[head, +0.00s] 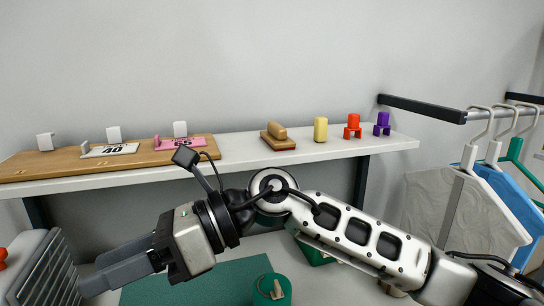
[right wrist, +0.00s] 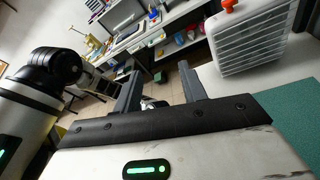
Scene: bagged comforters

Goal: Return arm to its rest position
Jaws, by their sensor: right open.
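My right arm reaches in from the right across the lower part of the head view, in front of the shelf. Its gripper (head: 90,277) points to the lower left, close to a grey ridged case (head: 42,272); I cannot tell whether they touch. In the right wrist view the two fingers of the right gripper (right wrist: 160,72) stand apart, with nothing seen held between them. My left gripper is not in view.
A white shelf (head: 235,153) carries a wooden board (head: 55,165) with cards, a wooden block and small coloured pieces. Bagged items hang from a rail (head: 425,108) at right. A green mat (head: 215,283) and green cylinder (head: 272,290) lie below. The ridged case (right wrist: 250,40) shows in the wrist view.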

